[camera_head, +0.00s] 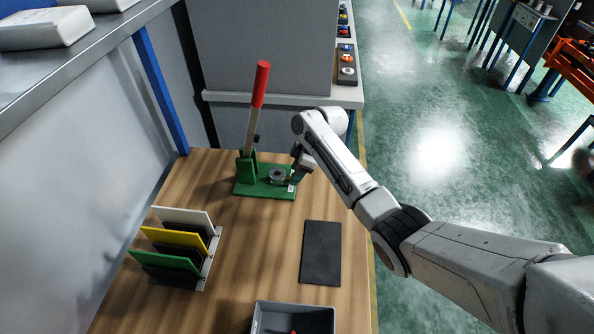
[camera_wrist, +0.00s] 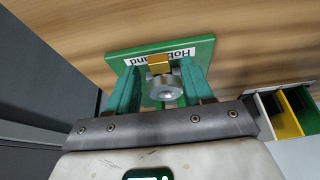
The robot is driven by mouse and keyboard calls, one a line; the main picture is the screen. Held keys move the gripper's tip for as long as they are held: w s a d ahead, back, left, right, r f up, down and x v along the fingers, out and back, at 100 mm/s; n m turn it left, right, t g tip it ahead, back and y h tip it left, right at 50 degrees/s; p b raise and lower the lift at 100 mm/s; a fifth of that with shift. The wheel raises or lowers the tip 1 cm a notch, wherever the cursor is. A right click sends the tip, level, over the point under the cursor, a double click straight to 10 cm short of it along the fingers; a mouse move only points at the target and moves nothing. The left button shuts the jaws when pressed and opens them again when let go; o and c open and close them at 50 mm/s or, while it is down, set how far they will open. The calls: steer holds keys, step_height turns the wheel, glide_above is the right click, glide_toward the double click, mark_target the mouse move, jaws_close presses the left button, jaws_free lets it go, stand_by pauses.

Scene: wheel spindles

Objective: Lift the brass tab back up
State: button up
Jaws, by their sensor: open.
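The brass tab (camera_wrist: 158,62) shows in the wrist view as a small gold block at the far edge of a grey metal spindle (camera_wrist: 165,87). I cannot tell its exact tilt. The spindle stands on a green base plate (camera_wrist: 207,45), which has a white label partly hidden by the tab. My gripper (camera_wrist: 160,84) is open, with one teal finger on each side of the spindle. I see no firm contact. In the head view my gripper (camera_head: 297,174) is at the right end of the green fixture (camera_head: 262,190), and the tab cannot be made out.
A long red-handled lever (camera_head: 261,86) rises from the fixture's left end. A rack with white, yellow and green panels (camera_head: 172,260) stands front left. A dark mat (camera_head: 321,252) lies front right, and a grey bin (camera_head: 272,310) is at the front. Bare wood lies between.

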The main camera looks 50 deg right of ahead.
steer(key=v, duration=1)
steer(key=shift+r+b, duration=0.35)
steer(key=shift+b, duration=0.1)
